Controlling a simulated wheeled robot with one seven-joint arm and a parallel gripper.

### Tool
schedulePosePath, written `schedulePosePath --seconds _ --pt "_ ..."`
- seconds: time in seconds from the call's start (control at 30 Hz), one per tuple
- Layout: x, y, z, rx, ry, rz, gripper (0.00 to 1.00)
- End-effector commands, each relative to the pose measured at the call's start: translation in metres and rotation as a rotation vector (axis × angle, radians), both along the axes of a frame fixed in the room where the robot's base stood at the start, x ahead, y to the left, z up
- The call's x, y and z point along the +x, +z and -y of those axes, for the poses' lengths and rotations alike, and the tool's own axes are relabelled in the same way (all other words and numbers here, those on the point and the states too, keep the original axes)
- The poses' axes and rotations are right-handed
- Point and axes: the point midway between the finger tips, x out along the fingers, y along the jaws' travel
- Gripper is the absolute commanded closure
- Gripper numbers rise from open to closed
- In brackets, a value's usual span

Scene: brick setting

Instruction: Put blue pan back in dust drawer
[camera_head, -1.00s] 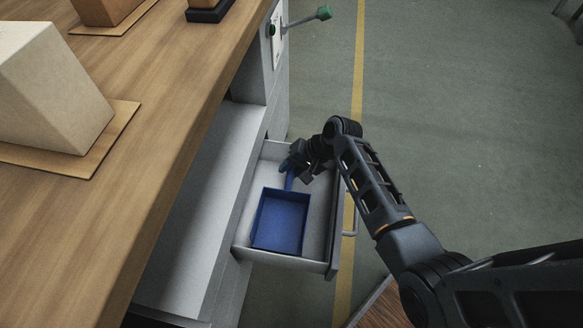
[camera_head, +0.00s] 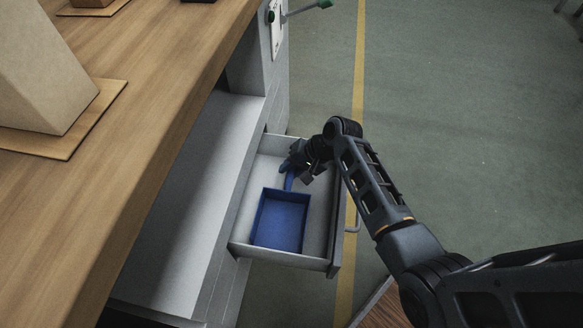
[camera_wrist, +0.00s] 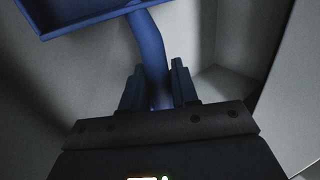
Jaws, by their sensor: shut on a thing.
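The blue pan (camera_head: 281,222) is inside the open dust drawer (camera_head: 319,222), with its tray toward the near end and its handle toward the far end. I cannot tell whether it touches the drawer floor. My gripper (camera_head: 297,163) is at the far end of the drawer, at the pan's handle. In the wrist view my gripper (camera_wrist: 160,88) is shut on the blue handle (camera_wrist: 150,50), with a dark finger on each side. Part of the pan's tray (camera_wrist: 85,12) shows at the top of that view.
A wooden worktop (camera_head: 150,110) with a tan block (camera_head: 40,75) on a thin board overhangs at the left.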

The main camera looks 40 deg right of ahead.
Motion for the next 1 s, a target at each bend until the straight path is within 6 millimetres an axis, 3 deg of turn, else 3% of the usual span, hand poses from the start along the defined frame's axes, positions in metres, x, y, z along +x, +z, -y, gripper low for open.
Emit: schedulePosePath --seconds 0.47,0.5,0.77,1.0 --pt "0.0002 -0.0092 -0.0001 0.0 0.0 0.0 1.0" --pt "0.0003 -0.0083 -0.0001 0.0 0.0 0.0 0.67" --pt "0.0001 -0.0083 0.0 0.0 0.0 0.0 0.43" --pt "-0.0002 -0.0081 0.0001 0.0 0.0 0.0 0.42"
